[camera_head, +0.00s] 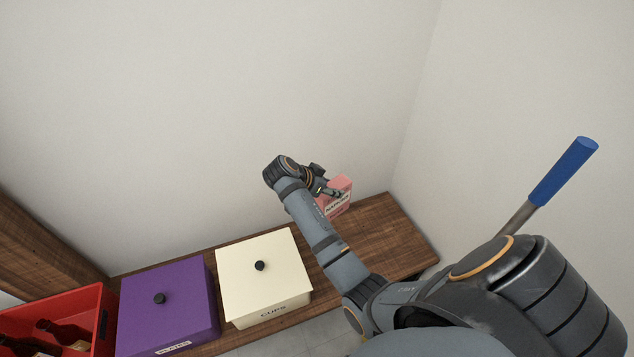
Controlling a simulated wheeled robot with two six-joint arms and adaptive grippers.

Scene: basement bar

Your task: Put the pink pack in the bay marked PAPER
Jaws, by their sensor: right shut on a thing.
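The pink pack (340,194) is at the back right of the wooden bench, close to the wall. It has a white label with dark lettering on its front. My right gripper (333,192) is at the pack's left side and is shut on it. Part of the pack is hidden behind the gripper and forearm. I cannot tell whether the pack rests on the bench or is slightly above it. No bay marked PAPER shows in this view. My left gripper is not in view.
A cream box (262,277) marked CUPS and a purple box (168,305), both with black knobs, stand on the wooden bench (395,235). A red crate (88,304) with brown bottles is at far left. A blue-handled pole (563,172) stands at right. The bench's right end is clear.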

